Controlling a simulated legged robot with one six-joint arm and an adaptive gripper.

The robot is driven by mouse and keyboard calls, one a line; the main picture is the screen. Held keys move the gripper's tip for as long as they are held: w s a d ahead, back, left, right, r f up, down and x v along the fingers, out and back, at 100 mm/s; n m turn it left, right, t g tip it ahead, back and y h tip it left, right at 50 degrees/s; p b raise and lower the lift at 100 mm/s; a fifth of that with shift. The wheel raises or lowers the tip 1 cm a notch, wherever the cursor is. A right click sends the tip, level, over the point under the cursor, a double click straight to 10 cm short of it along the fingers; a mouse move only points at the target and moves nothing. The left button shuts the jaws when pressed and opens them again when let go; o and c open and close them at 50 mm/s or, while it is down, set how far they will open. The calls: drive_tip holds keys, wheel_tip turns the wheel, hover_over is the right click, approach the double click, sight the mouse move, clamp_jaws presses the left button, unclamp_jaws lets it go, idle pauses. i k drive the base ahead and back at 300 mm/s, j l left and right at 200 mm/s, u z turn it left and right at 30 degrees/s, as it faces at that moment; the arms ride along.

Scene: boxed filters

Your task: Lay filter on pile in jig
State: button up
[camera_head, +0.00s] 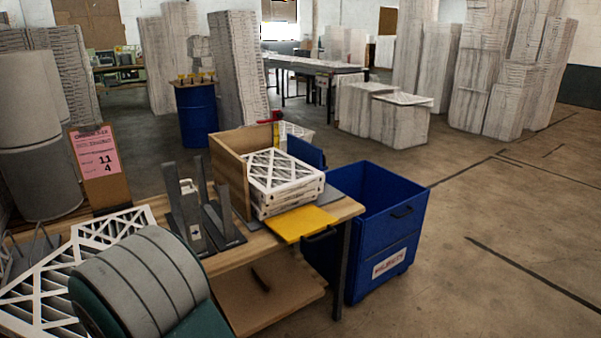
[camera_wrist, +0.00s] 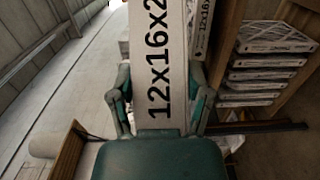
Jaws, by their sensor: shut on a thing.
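In the wrist view my gripper (camera_wrist: 160,78) has its two fingers closed on the long edge of a white filter (camera_wrist: 160,50) marked "12x16x2". In the head view a white lattice filter (camera_head: 52,283) shows at lower left, partly behind my arm; it appears to be the held one. My fingertips are hidden there. The jig is a corner of wooden boards (camera_head: 230,180) on the bench. In it lies a pile of white-framed filters (camera_head: 283,172), flat and roughly aligned. The pile also appears at right in the wrist view (camera_wrist: 265,75). The held filter is apart from the pile.
A yellow plate (camera_head: 299,222) juts out in front of the pile. Grey upright plates (camera_head: 203,210) stand left of the jig, and a clipboard (camera_head: 99,165) stands farther left. A blue bin (camera_head: 380,225) stands right of the bench. Open floor lies beyond it.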

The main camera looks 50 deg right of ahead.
sight(284, 177)
drive_tip(key=k+j+z, duration=0.1)
drive_tip(key=j+z, duration=0.15)
drive_tip(key=z, duration=0.15)
drive_tip(key=k+j+z, duration=0.15)
drive_tip(key=z, duration=0.3)
drive_tip(key=l+z, duration=0.15)
drive_tip(key=z, duration=0.3)
drive_tip(key=i, duration=0.05)
